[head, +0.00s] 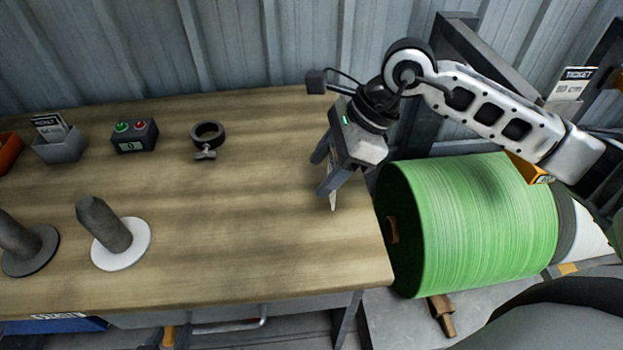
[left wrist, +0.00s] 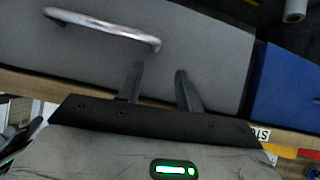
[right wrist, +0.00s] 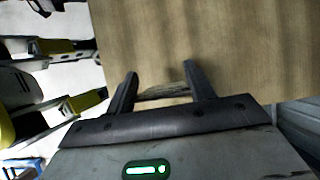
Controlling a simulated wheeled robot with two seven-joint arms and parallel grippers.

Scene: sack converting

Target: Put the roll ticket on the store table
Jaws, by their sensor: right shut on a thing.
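My right gripper (head: 319,176) is shut on a thin pale card, the roll ticket (head: 334,197), over the right end of the wooden table (head: 250,240). The ticket shows nearly edge-on between the fingers in the right wrist view (right wrist: 163,91), so its print is hidden. I cannot tell whether it touches the tabletop. My left gripper (left wrist: 159,70) shows only in the left wrist view, open and empty before a grey drawer front with a metal handle (left wrist: 100,26).
A grey holder with a card (head: 58,146), a button box (head: 134,135), a black ring clamp (head: 207,136) and two upright posts on discs stand on the table's left part. A large green roll (head: 470,225) lies beyond its right edge. The tabletop's middle is clear.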

